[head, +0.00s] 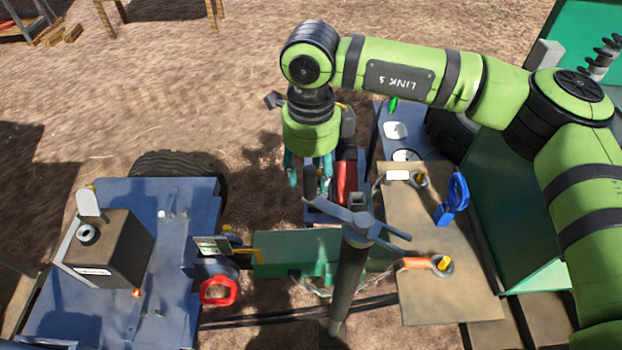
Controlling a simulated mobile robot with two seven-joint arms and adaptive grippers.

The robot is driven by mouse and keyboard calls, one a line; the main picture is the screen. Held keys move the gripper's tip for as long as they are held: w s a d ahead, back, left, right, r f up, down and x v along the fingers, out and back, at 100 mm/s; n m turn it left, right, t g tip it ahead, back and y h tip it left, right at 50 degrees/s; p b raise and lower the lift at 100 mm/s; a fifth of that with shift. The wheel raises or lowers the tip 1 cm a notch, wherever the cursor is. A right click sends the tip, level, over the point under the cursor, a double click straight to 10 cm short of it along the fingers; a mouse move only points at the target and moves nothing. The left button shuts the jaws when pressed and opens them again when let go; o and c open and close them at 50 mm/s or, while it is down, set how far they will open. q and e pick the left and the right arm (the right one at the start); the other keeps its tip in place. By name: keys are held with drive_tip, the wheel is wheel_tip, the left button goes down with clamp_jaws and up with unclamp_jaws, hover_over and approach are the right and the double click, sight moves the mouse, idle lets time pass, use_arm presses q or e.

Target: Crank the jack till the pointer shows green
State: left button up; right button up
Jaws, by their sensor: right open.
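The jack looks to be the dark upright post (348,275) at front centre, with a grey crank (338,213) on its top. A dark upright grip (311,184) stands at the crank's far left end. My right gripper (309,178) points down over this grip, its teal fingers apart to either side. I cannot tell whether they touch it. A small marked plate (212,246) and a yellow pointer-like strip (247,251) sit left of the post. The marking under the pointer is too small to read. My left gripper is not in view.
A blue machine deck (180,270) with a brown box (115,250) stands left. A red ring (218,290) sits beside it. A tan board (430,225) at right holds a blue clip (454,198) and an orange-handled pin (418,263). Green panels stand far right.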

sight(311, 184)
wheel_tip(311, 184, down, 4)
drive_tip(key=shift+r+p, duration=0.15)
drive_tip(key=shift+p, duration=0.35)
clamp_jaws()
use_arm(q)
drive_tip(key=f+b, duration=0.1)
drive_tip(key=b, duration=0.1)
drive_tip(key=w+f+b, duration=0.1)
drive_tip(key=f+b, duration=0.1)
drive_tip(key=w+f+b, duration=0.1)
drive_tip(key=b, duration=0.1)
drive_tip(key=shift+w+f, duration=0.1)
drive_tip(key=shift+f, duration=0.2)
use_arm(e)
drive_tip(key=w+d+m, duration=0.2)
drive_tip(key=m, duration=0.1)
drive_tip(key=shift+w+d+m, duration=0.2)
drive_tip(key=shift+w+m, duration=0.1)
drive_tip(key=shift+w, duration=0.1)
